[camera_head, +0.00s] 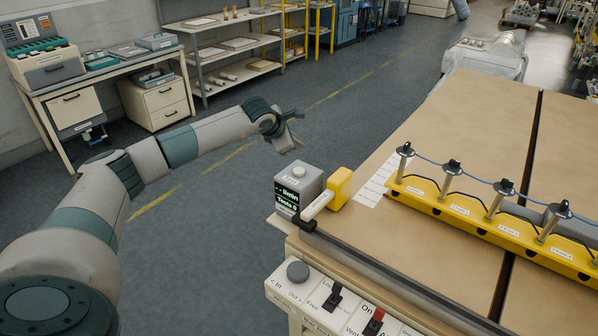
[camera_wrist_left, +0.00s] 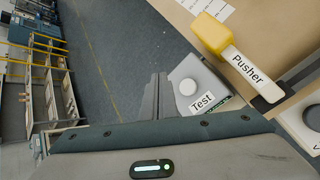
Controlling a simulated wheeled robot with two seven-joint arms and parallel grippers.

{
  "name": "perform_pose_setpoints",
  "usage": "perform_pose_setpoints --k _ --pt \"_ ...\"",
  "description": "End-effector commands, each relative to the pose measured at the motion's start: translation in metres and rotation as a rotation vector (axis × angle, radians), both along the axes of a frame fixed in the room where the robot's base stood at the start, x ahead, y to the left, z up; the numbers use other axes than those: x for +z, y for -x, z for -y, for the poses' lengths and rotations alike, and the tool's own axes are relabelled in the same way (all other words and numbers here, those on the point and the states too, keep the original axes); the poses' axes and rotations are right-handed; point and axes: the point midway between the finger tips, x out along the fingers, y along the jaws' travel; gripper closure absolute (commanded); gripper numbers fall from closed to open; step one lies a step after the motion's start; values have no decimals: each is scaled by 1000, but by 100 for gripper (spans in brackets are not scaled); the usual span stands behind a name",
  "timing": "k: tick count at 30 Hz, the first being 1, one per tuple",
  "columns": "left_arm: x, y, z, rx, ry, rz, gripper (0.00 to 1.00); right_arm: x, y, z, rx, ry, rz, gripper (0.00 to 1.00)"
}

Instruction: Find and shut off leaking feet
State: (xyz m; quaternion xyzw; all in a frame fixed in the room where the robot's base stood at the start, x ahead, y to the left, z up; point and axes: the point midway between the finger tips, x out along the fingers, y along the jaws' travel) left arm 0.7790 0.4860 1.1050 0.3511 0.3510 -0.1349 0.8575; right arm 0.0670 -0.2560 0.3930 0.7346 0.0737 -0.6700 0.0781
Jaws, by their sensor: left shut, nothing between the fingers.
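A yellow rail (camera_head: 480,218) lies across the table at the right, carrying several metal feet, such as the leftmost foot (camera_head: 403,162), each with a dark top. A blue hose (camera_head: 475,179) runs past their tops. A grey test box (camera_head: 298,184) stands at the table's left corner, with a round button on top and a display with green text reading "l/min" and "Tests 0". In the left wrist view its button (camera_wrist_left: 188,87) is beside my fingers. My left gripper (camera_head: 297,144) is shut and empty, in the air beyond the box. My right gripper is out of view.
A yellow-ended pusher (camera_head: 340,188) sits beside the test box. A control panel (camera_head: 340,300) with a grey knob, a black switch and a red switch is on the table's front edge. A desk (camera_head: 110,68) and shelves (camera_head: 235,50) stand behind; the floor between is clear.

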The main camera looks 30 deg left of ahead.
Motion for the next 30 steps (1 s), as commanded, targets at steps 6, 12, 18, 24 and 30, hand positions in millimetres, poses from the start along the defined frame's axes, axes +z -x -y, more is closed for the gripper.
perform_pose_setpoints --k 6,12,18,24,30 --pt "-28 1 0 0 0 -3 100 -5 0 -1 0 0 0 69" --pt "-54 0 0 0 1 1 100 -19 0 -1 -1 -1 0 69" --pt "-67 0 0 1 1 0 100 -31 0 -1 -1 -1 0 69" --pt "-70 0 0 0 0 0 100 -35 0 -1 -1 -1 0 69" --pt "-70 0 0 0 0 0 100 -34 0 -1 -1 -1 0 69"
